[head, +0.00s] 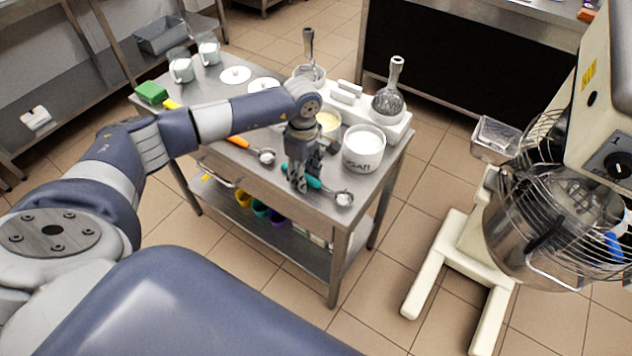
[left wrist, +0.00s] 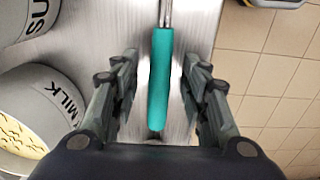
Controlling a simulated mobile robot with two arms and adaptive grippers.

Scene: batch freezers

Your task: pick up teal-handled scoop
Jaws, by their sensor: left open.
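The teal-handled scoop (head: 330,190) lies on the steel table near its front edge, its metal bowl toward the right in the head view. In the left wrist view its teal handle (left wrist: 161,75) runs lengthwise between the two fingers. My left gripper (head: 303,184) is open, pointing down over the handle; it also shows in the left wrist view (left wrist: 160,95), with a gap on each side of the handle. In the head view the gripper hides part of the handle. My right gripper is not in view.
A white sugar tub (head: 363,158) stands close to the right of the gripper. A milk tub (left wrist: 40,110) is beside it in the wrist view. An orange-handled scoop (head: 255,150) lies to the left. A large mixer (head: 560,220) stands on the right.

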